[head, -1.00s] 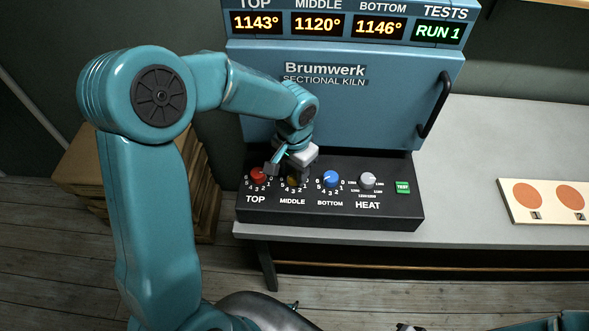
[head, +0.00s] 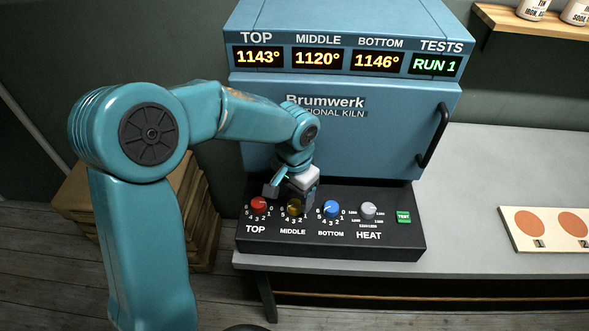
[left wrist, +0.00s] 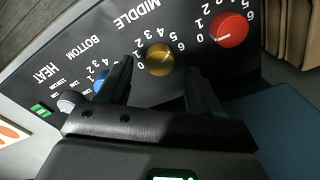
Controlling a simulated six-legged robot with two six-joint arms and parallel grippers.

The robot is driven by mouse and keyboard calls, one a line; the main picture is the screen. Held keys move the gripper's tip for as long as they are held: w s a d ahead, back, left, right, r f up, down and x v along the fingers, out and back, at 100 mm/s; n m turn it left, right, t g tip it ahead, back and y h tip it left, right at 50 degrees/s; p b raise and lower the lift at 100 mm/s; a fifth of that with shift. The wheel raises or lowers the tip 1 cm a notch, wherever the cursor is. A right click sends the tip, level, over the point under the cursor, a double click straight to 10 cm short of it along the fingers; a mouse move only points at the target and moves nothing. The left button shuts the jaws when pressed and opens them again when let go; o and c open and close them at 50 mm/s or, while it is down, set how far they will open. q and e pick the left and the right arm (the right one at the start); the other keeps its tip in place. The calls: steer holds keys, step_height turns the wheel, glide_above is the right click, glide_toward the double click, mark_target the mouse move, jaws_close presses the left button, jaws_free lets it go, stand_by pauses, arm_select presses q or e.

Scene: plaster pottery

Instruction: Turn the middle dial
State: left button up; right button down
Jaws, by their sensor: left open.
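The middle dial (head: 294,207) is a yellow knob above the MIDDLE label on the black control panel (head: 340,245). It also shows in the left wrist view (left wrist: 159,58), where its pointer is hard to read. My left gripper (head: 287,191) is open just above and behind this dial. In the left wrist view its two fingers (left wrist: 160,80) straddle the line to the yellow dial, with no contact visible. The MIDDLE display (head: 318,58) reads 1120°. My right gripper is not in view.
The red top dial (head: 258,204) and blue bottom dial (head: 331,208) sit close on either side. A grey heat dial (head: 368,210) and green TEST button (head: 403,217) are further right. The blue kiln (head: 390,125) rises behind the panel.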

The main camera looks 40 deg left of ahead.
mark_target(294, 205)
arm_select(q)
step_height(294, 205, up, 14)
stand_by(0.7)
